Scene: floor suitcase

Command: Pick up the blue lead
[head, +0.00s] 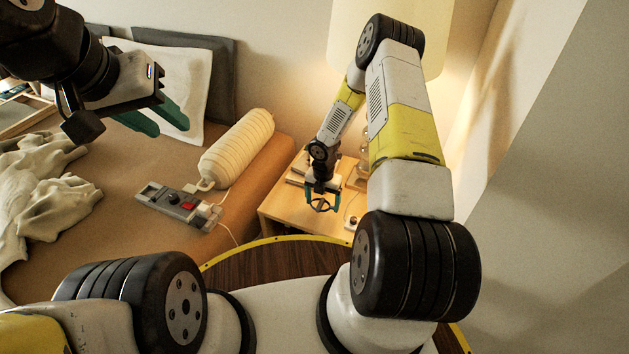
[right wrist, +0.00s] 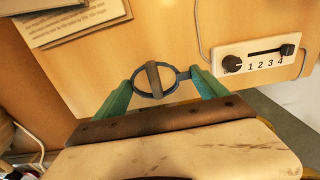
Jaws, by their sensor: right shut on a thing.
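The blue lead (right wrist: 136,82) shows in the right wrist view as a dark blue ring with a brownish bar across its middle. It sits between the green fingertips of my right gripper (right wrist: 154,81), which is shut on it. In the head view, my right gripper (head: 322,203) hangs over the bedside table, with the dark ring at its fingertips. I cannot tell how far the ring is above the wood. My left gripper (head: 171,130) is open and empty, above the bed at the upper left.
The wooden bedside table (head: 280,207) carries a white panel (right wrist: 262,56) with a knob and slider, and papers (right wrist: 75,22). On the bed (head: 115,225) lie a grey device with a red button (head: 180,206), a white ribbed bolster (head: 237,148) and a crumpled cloth (head: 45,190). A wall stands right.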

